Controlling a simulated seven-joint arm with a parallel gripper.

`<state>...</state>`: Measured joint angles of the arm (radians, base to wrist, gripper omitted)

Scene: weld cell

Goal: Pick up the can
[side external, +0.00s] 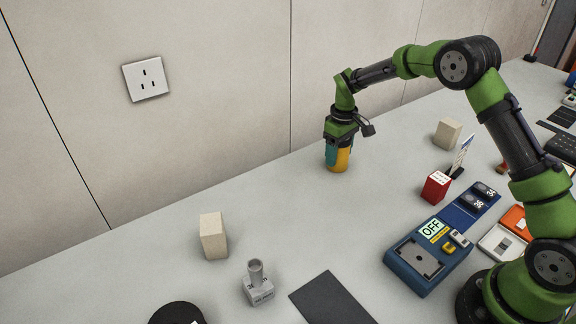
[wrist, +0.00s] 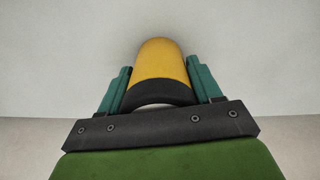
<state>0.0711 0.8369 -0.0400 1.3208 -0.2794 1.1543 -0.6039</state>
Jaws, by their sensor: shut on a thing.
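The can (side external: 342,161) is yellow-orange with a dark band at one end. In the side view it is upright at or just above the grey table, near the wall; I cannot tell whether it touches the table. My gripper (side external: 338,152) is above and around it, pointing down, with its teal fingers on the can's sides. In the wrist view the can (wrist: 158,68) lies between the two teal fingers of my gripper (wrist: 158,88), which is shut on it. The can's far end and part of its body are hidden.
A beige block (side external: 447,133) and a red box (side external: 436,187) stand to the can's right. A blue device marked OFF (side external: 428,257) is nearer the front. Another beige block (side external: 213,236) and a grey fitting (side external: 257,284) stand at left. The table around the can is clear.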

